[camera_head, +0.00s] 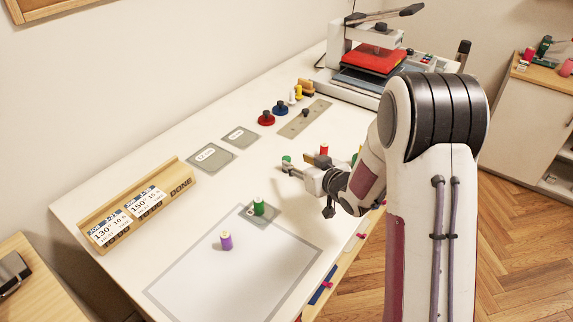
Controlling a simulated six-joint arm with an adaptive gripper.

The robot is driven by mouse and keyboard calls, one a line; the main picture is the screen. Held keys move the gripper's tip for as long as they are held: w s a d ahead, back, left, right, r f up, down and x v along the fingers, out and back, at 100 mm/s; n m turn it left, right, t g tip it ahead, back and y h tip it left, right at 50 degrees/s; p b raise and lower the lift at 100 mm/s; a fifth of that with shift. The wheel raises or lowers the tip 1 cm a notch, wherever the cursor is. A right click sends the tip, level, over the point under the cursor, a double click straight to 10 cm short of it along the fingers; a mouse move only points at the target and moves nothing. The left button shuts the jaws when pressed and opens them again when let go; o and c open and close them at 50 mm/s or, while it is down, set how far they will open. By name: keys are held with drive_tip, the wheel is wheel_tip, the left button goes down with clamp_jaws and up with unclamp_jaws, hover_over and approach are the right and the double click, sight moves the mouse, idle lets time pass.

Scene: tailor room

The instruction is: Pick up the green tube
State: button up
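A green tube, seen as a green spool of thread (259,206), stands upright on a small grey pad on the white table. My gripper (302,176) is to the right of it and a little further back, clearly apart from it. My arm comes in from the right. The fingers are small and seen from an angle that does not show whether they are open. Another small green piece (286,160) shows right at the gripper's left end; I cannot tell whether they touch.
A purple spool (226,241) stands on the grey-bordered sheet (195,285), left of the green spool. A red spool (323,150) is behind my gripper. A sign holder (138,205) is at the left. A heat press (372,62) and red and blue knobs (266,118) are at the back.

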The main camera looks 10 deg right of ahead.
sight(287, 159)
drive_tip(key=shift+x, duration=1.2)
drive_tip(key=shift+x, duration=2.6)
drive_tip(key=shift+s+a+f, duration=0.1)
drive_tip(key=shift+f, duration=0.05)
clamp_jaws()
